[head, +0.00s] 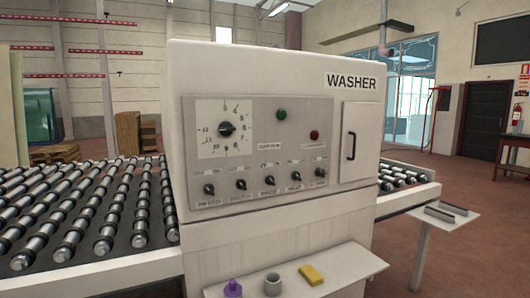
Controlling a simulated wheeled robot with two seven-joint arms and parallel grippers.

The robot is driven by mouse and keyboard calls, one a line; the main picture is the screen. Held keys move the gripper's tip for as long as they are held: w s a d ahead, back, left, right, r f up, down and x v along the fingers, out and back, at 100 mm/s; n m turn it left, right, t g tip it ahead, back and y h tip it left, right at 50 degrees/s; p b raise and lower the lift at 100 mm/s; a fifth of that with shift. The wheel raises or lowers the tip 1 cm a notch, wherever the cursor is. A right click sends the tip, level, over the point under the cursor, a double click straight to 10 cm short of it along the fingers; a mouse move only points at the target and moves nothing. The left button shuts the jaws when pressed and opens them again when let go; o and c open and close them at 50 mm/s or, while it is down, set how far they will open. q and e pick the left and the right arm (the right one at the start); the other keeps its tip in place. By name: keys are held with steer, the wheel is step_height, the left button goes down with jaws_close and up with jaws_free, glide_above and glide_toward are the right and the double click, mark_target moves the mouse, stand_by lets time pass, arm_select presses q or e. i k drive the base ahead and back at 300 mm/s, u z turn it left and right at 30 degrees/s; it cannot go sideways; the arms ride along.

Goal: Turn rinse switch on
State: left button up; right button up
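The white washer (260,75) stands in the middle of the head view with a grey control panel (225,165) on its front. A row of several small black rotary switches runs along the panel's lower part. The middle switch (269,181) has a small label beneath it that seems to read RINSE, though the print is blurred. Its exact setting is too small to tell. Neither of my grippers shows in the head view.
Above the row are a large dial (226,129), a green button (282,114) and a red button (314,135). A shelf (340,268) below juts out, holding a purple bottle (232,289), a grey cup (273,284) and a yellow sponge (311,274). Roller conveyors (85,210) flank the washer.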

mark_target(269, 180)
steer(key=z, duration=0.3)
steer(key=k, duration=0.5)
steer(key=z, duration=1.55)
steer(key=i, duration=1.5)
steer(key=u, duration=0.95)
steer(key=i, duration=0.4)
steer(key=u, duration=0.5)
